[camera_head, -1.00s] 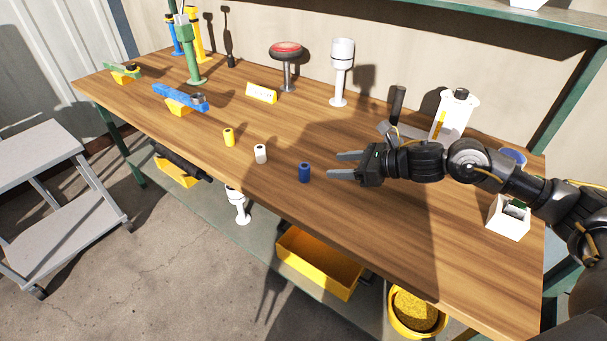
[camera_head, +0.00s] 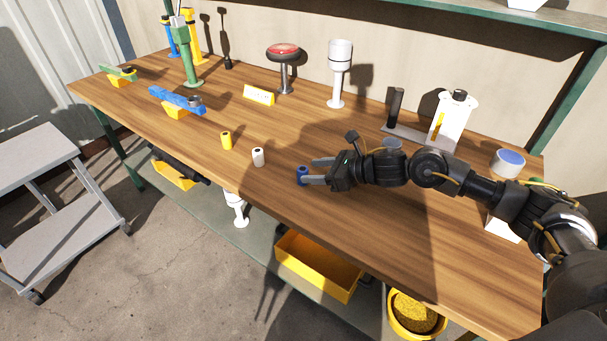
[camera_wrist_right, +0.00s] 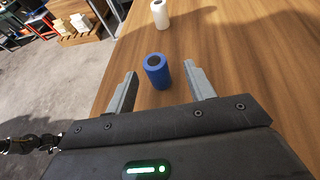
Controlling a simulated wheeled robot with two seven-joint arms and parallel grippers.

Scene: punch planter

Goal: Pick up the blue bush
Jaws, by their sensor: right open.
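The blue bush (camera_head: 302,174) is a small upright blue cylinder with a hole in its top, standing on the wooden table near the front edge. My right gripper (camera_head: 314,171) is open, with its fingertips at the bush. In the right wrist view the bush (camera_wrist_right: 157,71) stands between the lines of the two grey fingers (camera_wrist_right: 158,85), around the level of their tips, with a gap on each side. The left gripper is not in view.
A white bush (camera_head: 258,157) and a yellow bush (camera_head: 226,141) stand to the left along the table (camera_head: 400,240). A blue-topped round container (camera_head: 508,163) is near the right arm.

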